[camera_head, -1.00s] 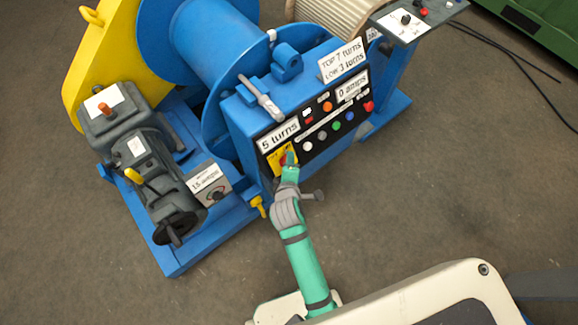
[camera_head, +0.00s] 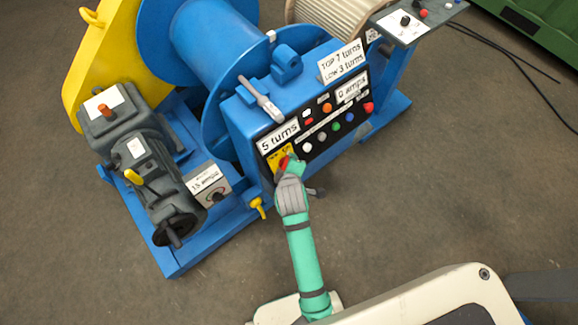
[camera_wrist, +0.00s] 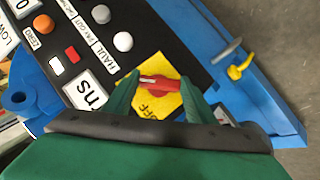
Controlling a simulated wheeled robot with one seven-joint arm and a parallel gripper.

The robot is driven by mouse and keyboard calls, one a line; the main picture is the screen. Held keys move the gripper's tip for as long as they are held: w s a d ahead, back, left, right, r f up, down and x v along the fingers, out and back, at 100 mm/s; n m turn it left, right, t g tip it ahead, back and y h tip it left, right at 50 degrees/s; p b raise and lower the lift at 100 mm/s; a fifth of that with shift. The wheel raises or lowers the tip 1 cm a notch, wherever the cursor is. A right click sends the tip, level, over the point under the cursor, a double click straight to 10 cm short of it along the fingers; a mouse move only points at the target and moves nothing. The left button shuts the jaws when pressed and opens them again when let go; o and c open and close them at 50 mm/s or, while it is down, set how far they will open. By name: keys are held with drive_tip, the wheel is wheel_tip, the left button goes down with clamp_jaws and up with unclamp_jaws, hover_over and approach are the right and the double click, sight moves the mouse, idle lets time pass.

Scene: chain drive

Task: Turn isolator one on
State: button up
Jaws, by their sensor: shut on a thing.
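A red rotary switch (camera_wrist: 158,84) sits on a yellow square plate (camera_wrist: 148,103) at the end of the black control panel. In the wrist view its handle lies roughly across the picture, and the word OFF shows on the plate just below it. My gripper (camera_wrist: 161,90) has one green finger at each end of the red handle and is shut on it. In the head view my gripper (camera_head: 290,167) is at the panel's lower left corner, with a bit of red and the yellow plate (camera_head: 279,156) showing beside it.
A row of coloured buttons (camera_head: 336,126) runs to the right of the plate. A yellow-handled lever (camera_head: 258,207) sticks out below the panel. A motor (camera_head: 150,170) stands at left. The floor in front is open.

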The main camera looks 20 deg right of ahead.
drive_tip(key=o, duration=1.1)
drive_tip(key=shift+s+d, duration=0.1)
drive_tip(key=v, duration=1)
drive_tip(key=shift+s+r, duration=0.2)
drive_tip(key=shift+r, duration=0.1)
drive_tip(key=shift+s, duration=0.1)
drive_tip(key=s+a+r+m+t+y, duration=0.1)
drive_tip(key=s+a+m+t, duration=0.1)
drive_tip(key=s, duration=0.5)
drive_tip(key=s+a+r+m+t, duration=0.2)
drive_tip(key=s+a+m, duration=0.2)
drive_tip(key=s+a, duration=0.2)
drive_tip(key=s+a+r+m+t+y, duration=0.1)
drive_tip(key=s+a+r+m+t, duration=0.1)
drive_tip(key=s, duration=0.5)
drive_tip(key=shift+s+a+r+m+t+y, duration=0.15)
drive_tip(key=shift+a+m+t, duration=0.15)
drive_tip(key=shift+a+m, duration=0.2)
drive_tip(key=shift+s+a+r+m+t+y, duration=0.15)
drive_tip(key=shift+a+m+t, duration=0.15)
drive_tip(key=shift+a+m, duration=0.2)
